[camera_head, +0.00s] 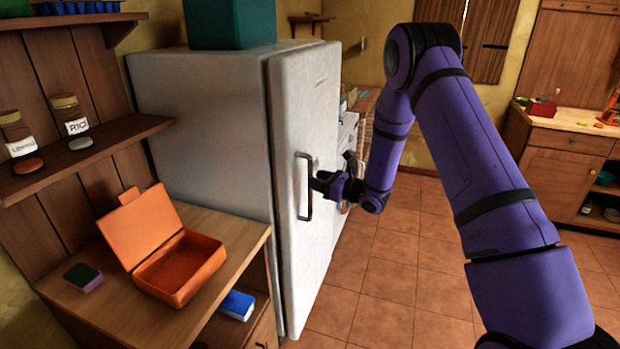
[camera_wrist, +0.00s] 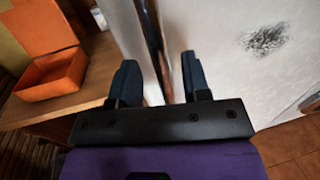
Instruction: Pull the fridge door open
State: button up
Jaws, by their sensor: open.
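The white fridge (camera_head: 205,95) stands at the centre left, and its door (camera_head: 315,110) faces right. I cannot tell whether the door is fully shut. A dark upright bar handle (camera_head: 299,190) is on the door near its left edge. My gripper (camera_head: 318,184) is at the handle, reaching in from the right. In the wrist view my gripper (camera_wrist: 160,72) has its two dark fingers apart, with the handle (camera_wrist: 152,35) running between them. The fingers do not look closed on it. The door's white face (camera_wrist: 225,70) fills the right of that view.
A wooden counter (camera_head: 225,263) left of the fridge holds an open orange box (camera_head: 190,267) and a sponge (camera_head: 84,277). A shelf with jars (camera_head: 70,115) hangs above. A teal bin (camera_head: 230,25) sits on the fridge. Tiled floor (camera_head: 385,285) before the door is clear.

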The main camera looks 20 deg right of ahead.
jog(key=shift+x, duration=1.6)
grip_shut()
